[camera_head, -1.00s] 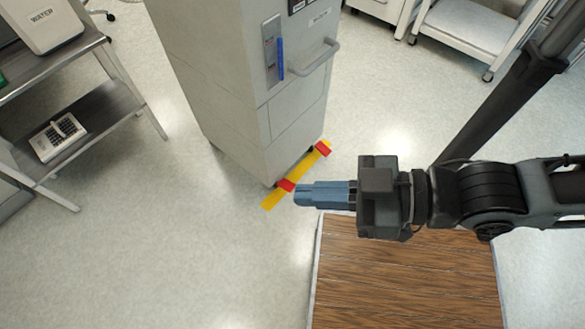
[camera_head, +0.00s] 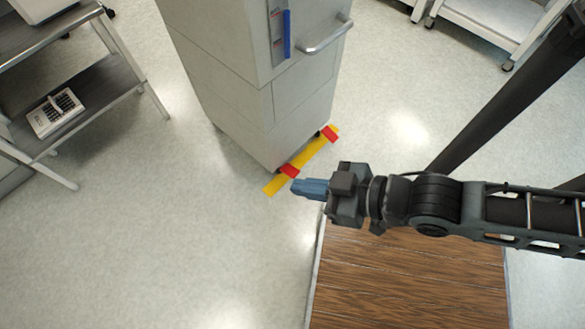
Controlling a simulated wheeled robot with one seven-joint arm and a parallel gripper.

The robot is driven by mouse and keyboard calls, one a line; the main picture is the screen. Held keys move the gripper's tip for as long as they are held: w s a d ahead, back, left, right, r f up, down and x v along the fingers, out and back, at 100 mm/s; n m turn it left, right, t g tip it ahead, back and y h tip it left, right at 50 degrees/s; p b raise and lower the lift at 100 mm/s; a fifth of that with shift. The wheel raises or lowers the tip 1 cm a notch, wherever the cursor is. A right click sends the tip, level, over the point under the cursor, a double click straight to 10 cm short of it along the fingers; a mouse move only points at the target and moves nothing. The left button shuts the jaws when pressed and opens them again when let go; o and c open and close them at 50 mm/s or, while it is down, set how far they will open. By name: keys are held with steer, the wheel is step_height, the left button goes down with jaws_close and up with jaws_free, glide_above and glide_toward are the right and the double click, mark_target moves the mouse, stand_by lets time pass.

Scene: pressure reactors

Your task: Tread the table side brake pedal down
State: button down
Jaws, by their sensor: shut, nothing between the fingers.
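Two red brake pedals sit at the foot of the light grey cabinet (camera_head: 225,70), by a yellow floor strip (camera_head: 311,154). The near red pedal (camera_head: 290,171) is on the side toward the metal table. The far red pedal (camera_head: 330,134) is at the other front corner. My gripper (camera_head: 294,187) is shut and empty, with its blue-grey fingers pointing left. In the picture its tips are just below the near pedal. I cannot tell the height gap between them, or whether they touch. I cannot tell whether either pedal is pressed down.
A metal table (camera_head: 103,95) with a lower shelf stands at the left. A wooden-topped surface (camera_head: 410,280) lies below my arm. A white shelved cart (camera_head: 490,40) is at the upper right. The floor left of the yellow strip is clear.

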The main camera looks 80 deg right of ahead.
steer(key=w+d+f+m+g+h+b, duration=0.1)
steer(key=w+d+f+g+b, duration=0.15)
steer(key=f, duration=0.85)
steer(key=w+d+f+m+g+h+b, duration=0.15)
steer(key=d+f+b, duration=0.25)
steer(key=f, duration=0.7)
steer(key=m+g+y+b, duration=0.4)
steer(key=m+g+b, duration=0.35)
steer(key=b, duration=0.55)
glide_toward(293, 172)
steer(key=shift+w+a+r+g+h, duration=0.25)
steer(key=shift+a, duration=0.05)
steer(key=f+b, duration=0.4)
steer(key=b, duration=0.1)
steer(key=f+b, duration=0.3)
steer(key=shift+w+d, duration=0.2)
steer(key=shift+d, duration=0.1)
